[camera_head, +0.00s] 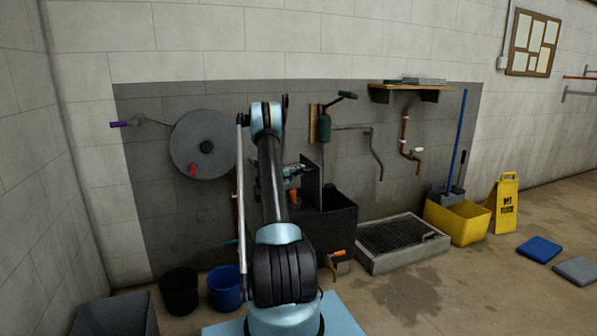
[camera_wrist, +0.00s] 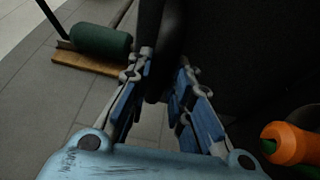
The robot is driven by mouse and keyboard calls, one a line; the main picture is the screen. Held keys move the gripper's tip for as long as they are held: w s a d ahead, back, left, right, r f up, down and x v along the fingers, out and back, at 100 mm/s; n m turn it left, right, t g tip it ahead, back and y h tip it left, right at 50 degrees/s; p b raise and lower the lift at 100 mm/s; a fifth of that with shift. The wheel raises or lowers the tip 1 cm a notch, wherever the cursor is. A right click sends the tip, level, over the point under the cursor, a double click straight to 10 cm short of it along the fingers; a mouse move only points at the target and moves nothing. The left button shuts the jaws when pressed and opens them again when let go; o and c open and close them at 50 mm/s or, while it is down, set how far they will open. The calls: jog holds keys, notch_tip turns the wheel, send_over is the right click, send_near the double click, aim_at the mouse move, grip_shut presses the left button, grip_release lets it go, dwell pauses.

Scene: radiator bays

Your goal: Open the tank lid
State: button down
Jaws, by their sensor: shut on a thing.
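The tank (camera_head: 338,222) is a black box against the wall, right of my arm in the head view. Its lid (camera_head: 312,182) is a dark panel standing steeply raised at the tank's left side, and the tank's top looks uncovered to the right of it. My gripper (camera_head: 299,169) is at the lid's upper left. In the wrist view the lid is the large dark surface (camera_wrist: 245,45). There my gripper (camera_wrist: 165,72) has its fingers on both sides of a dark bar-like part of the lid, shut on it. The exact contact is too dark to see.
An orange-capped item (camera_wrist: 290,143) is close to the gripper's right in the wrist view. A green cylinder on a wooden board (camera_head: 324,125) is on the wall above. A floor grate (camera_head: 402,240) and yellow bucket (camera_head: 458,220) stand right; buckets (camera_head: 226,286) stand left.

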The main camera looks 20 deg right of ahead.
jog(key=shift+s+a+f, duration=0.2)
jog(key=shift+a+f, duration=0.4)
jog(key=shift+s+d, duration=0.15)
jog(key=c, duration=1.7)
grip_release()
jog(key=shift+o, duration=1.3)
jog(key=shift+d+f, duration=0.1)
jog(key=shift+f, duration=0.15)
jog(key=shift+a+r, duration=0.2)
jog(key=shift+a, duration=0.5)
jog(key=v, duration=1.1)
